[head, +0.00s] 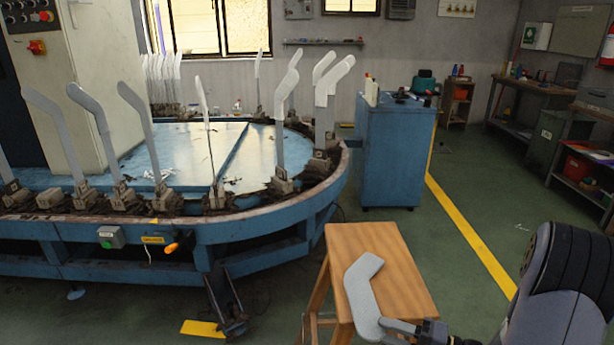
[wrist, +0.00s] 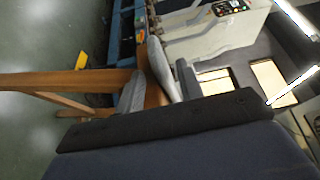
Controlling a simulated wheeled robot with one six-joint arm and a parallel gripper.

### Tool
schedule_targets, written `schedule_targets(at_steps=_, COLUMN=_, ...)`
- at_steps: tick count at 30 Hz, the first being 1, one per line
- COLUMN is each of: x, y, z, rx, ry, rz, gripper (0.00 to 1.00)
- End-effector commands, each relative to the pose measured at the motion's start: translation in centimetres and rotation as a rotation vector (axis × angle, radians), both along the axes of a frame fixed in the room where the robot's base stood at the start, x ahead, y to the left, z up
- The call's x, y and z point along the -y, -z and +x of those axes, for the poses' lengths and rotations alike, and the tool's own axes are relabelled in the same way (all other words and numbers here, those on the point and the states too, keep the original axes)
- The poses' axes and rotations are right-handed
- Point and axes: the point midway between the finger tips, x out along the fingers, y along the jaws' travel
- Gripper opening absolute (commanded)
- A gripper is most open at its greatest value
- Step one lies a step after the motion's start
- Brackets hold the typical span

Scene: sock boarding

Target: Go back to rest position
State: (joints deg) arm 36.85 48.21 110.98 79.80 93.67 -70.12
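A light grey sock (head: 362,288), bent at an angle, shows over the top of a wooden stool (head: 400,262) in the head view. I cannot tell if it touches the wood. My gripper (head: 390,331) is low in the head view, by the sock's near end. Its two grey fingers look spread apart. In the wrist view a pale sock-like shape (wrist: 160,66) shows between two grey finger-like parts, with the stool's wood (wrist: 70,80) behind. The dark body of my gripper hides much of the lower wrist view.
A blue oval machine (head: 250,222) with several upright boarding forms (head: 142,120) stands at the left. A blue cabinet (head: 395,155) is behind the stool. A yellow floor line (head: 470,235) crosses clear green floor at the right. Shelves (head: 545,90) line the right wall.

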Motion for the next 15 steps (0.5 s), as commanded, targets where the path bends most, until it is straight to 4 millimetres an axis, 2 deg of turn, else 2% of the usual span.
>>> schedule_targets(at_steps=5, x=-2.3, y=0.0, z=1.0, rx=0.001, ry=-0.003, rz=0.0, gripper=0.35)
schedule_targets(at_steps=15, x=-2.2, y=-0.5, z=1.0, rx=0.001, ry=0.001, rz=0.0, gripper=0.35)
